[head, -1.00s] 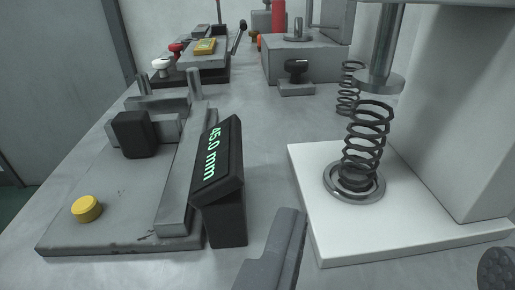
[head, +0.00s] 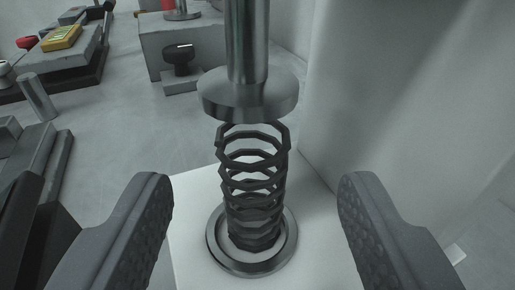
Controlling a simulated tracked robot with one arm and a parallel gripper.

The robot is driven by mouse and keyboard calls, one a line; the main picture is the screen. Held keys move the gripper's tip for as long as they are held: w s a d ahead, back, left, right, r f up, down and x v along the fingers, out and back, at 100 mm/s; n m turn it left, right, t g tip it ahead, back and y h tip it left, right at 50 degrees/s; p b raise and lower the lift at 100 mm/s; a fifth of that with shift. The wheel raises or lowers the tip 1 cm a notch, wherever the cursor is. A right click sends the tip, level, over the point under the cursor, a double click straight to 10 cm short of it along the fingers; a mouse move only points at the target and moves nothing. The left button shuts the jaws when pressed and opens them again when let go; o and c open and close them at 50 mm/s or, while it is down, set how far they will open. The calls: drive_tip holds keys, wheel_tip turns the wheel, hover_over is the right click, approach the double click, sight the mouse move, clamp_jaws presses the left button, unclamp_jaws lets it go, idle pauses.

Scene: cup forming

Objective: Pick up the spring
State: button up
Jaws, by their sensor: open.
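The dark coil spring (head: 254,180) stands upright in a round metal ring seat (head: 219,255) on a white base plate (head: 190,196). A metal plunger with a round disc (head: 248,97) is right above the spring's top; I cannot tell if they touch. My gripper (head: 257,195) is open and empty. One finger is to the left of the spring and the other to the right, with clear gaps on both sides.
A grey upright column (head: 390,95) stands close on the right. A grey block with a black knob (head: 181,60) is behind on the left. A yellow device (head: 62,38) is at the far left. Grey fixture parts (head: 30,165) lie at the left edge.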

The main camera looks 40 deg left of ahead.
drive_tip(key=shift+b+x, duration=0.3)
drive_tip(key=shift+x, duration=1.15)
drive_tip(key=c, duration=1.2)
drive_tip(key=shift+o, duration=0.2)
drive_tip(key=shift+r, duration=0.1)
drive_tip(key=shift+r+p, duration=0.5)
drive_tip(key=shift+r, duration=0.35)
drive_tip(key=f+p+v, duration=0.1)
drive_tip(key=v, duration=0.5)
drive_tip(key=f+p+v, duration=0.1)
drive_tip(key=v, duration=0.4)
drive_tip(key=f+v, duration=0.1)
drive_tip(key=v, duration=0.5)
drive_tip(key=shift+s+d+p, duration=0.4)
drive_tip(key=shift+s+d, duration=0.05)
